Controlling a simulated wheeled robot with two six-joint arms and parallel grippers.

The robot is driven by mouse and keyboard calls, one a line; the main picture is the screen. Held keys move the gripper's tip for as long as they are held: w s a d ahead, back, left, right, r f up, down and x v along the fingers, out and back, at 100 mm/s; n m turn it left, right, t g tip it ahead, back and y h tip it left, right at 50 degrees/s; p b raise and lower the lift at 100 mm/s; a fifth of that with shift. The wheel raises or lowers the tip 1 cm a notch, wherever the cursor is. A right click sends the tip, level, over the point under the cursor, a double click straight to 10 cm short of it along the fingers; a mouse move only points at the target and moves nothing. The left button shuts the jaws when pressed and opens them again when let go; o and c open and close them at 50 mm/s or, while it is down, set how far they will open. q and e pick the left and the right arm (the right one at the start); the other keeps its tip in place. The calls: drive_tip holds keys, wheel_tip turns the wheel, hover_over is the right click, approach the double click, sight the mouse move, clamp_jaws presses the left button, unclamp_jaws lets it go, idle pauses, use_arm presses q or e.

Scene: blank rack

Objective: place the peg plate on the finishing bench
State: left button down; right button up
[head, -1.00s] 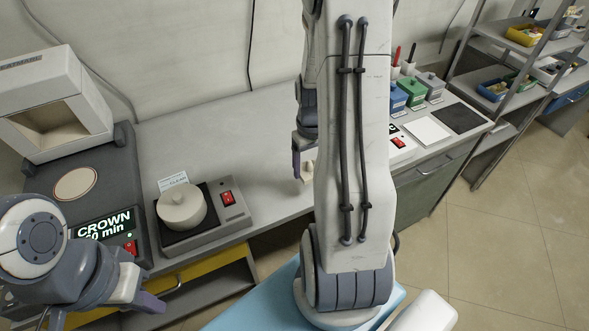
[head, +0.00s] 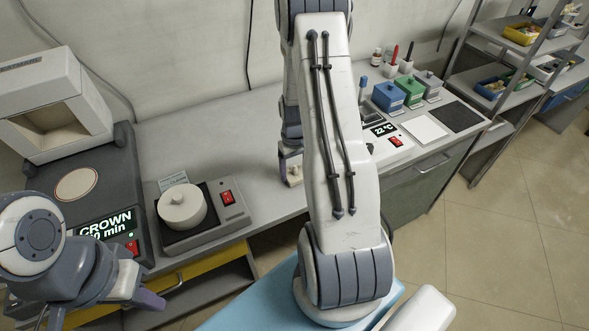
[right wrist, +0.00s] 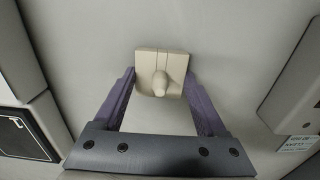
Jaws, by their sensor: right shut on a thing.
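The peg plate (right wrist: 147,86) is a small beige block with a rounded peg standing out of it. In the right wrist view my right gripper (right wrist: 159,84) has its two purple fingers closed on its sides. In the head view my arm partly hides the peg plate (head: 295,175), which is over the front part of the long grey bench (head: 255,125). I cannot tell whether it touches the surface. My left gripper (head: 105,308) is at the lower left, its fingers apart and empty, away from the peg plate.
A device with a round lidded pot (head: 182,207) and a kiln-like box (head: 50,105) stand at left. Blue, green and grey boxes (head: 410,90), a white pad (head: 424,129) and a dark pad (head: 456,118) are at right. The bench middle is clear.

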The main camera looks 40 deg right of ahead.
drive_tip(key=shift+f, duration=0.2)
drive_tip(key=o, duration=1.3)
drive_tip(key=shift+o, duration=0.2)
drive_tip(key=shift+r, duration=0.1)
wheel_tip(320, 180, up, 12)
drive_tip(key=shift+r+b, duration=0.15)
drive_tip(key=shift+b, duration=0.2)
drive_tip(key=s+a+r+n, duration=0.2)
drive_tip(key=a+r+n, duration=0.1)
drive_tip(key=a, duration=0.8)
drive_tip(key=s+a+r+n, duration=0.1)
drive_tip(key=a+r+n, duration=0.15)
drive_tip(key=a, duration=0.85)
drive_tip(key=s+a+r+n, duration=0.1)
drive_tip(key=s+a+n, duration=0.1)
drive_tip(key=s+a, duration=0.3)
drive_tip(key=s+a+r+n+y, duration=0.1)
drive_tip(key=s+a+r+n, duration=0.1)
drive_tip(key=s+a, duration=0.4)
drive_tip(key=s, duration=0.5)
drive_tip(key=shift+a, duration=0.2)
